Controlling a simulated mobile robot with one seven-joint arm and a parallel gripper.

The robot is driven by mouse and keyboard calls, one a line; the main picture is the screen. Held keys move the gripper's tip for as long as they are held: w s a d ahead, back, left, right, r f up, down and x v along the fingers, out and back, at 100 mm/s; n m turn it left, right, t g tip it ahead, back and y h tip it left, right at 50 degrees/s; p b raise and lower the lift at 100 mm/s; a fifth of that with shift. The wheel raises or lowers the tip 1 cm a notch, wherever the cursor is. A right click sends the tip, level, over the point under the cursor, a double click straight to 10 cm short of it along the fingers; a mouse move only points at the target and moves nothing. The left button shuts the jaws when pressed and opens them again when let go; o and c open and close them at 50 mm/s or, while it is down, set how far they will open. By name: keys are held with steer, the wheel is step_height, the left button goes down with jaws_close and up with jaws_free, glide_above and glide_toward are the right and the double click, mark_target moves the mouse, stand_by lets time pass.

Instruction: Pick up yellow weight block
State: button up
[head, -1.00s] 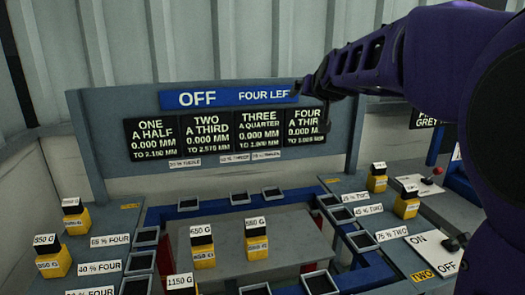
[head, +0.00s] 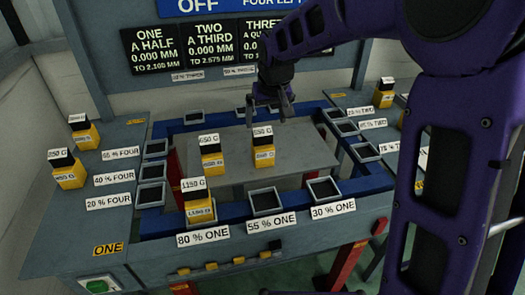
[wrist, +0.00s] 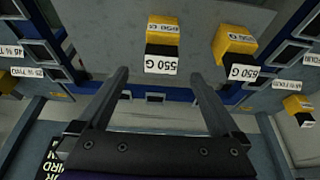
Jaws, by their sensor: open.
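Several yellow weight blocks with black tops and white labels are in view; I cannot tell which one the task means. One block (head: 264,157) stands on the grey centre plate, and a 650 G block (head: 211,160) stands to its left. My gripper (head: 268,117) is open and empty, above and behind the first block, not touching it. In the wrist view, a block labelled 550 G (wrist: 163,27) lies ahead between the spread fingers (wrist: 158,80), beyond their tips. The 650 G block (wrist: 238,38) is to its right.
A blue frame (head: 190,219) with open black trays surrounds the plate. An 1150 G block (head: 198,210) stands at the front left. More blocks stand on the left panel (head: 75,220) and right side. The dark display board (head: 170,92) rises behind.

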mark_target(263, 134)
steer(key=x, duration=0.4)
steer(key=shift+w+a+f, duration=0.1)
steer(key=shift+w+f, duration=0.1)
steer(key=shift+f, duration=0.15)
steer(key=shift+b+x, duration=0.5)
steer(key=shift+x, duration=2.1)
steer(key=shift+s+a, duration=0.1)
jaws_close()
